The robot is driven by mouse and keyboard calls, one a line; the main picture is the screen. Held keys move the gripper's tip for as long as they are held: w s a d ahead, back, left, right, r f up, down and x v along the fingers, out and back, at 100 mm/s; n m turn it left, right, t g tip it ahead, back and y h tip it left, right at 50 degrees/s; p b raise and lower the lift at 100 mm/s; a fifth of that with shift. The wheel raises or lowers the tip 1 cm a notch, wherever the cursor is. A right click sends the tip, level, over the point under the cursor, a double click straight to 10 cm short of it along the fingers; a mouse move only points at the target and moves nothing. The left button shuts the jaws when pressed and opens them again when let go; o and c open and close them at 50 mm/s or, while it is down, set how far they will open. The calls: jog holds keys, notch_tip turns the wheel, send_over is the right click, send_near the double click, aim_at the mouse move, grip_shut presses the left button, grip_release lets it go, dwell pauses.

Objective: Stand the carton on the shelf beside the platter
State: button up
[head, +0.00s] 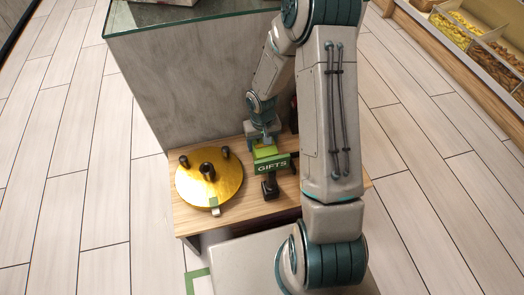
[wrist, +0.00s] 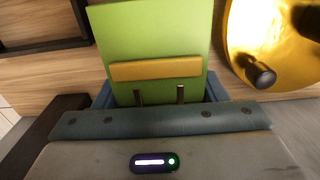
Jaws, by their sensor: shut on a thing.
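The carton (wrist: 150,35) is light green with a yellow-orange band and fills the upper middle of the wrist view. My gripper (wrist: 160,96) is shut on it at the end near the band. In the head view the carton (head: 264,153) shows small below my gripper (head: 265,142), partly hidden by the sign in front. I cannot tell whether its base touches the shelf. The round gold platter (head: 196,192) lies on the left part of the wooden shelf (head: 240,208), left of the carton and apart from it. The platter also shows at the wrist view's upper right (wrist: 245,45).
A green GIFTS sign (head: 272,167) on a black foot (head: 270,188) stands just in front of the carton. Dark pegs or bottles (head: 207,169) stand on the platter. A grey panel (head: 180,85) rises behind the shelf. Bare shelf shows between platter and sign.

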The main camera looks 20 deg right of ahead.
jog(key=shift+f+b, duration=0.55)
jog(key=shift+f, duration=1.05)
jog(key=shift+f, duration=0.25)
jog(key=o, duration=1.2)
jog(key=shift+c, duration=0.2)
jog(key=shift+r, duration=0.1)
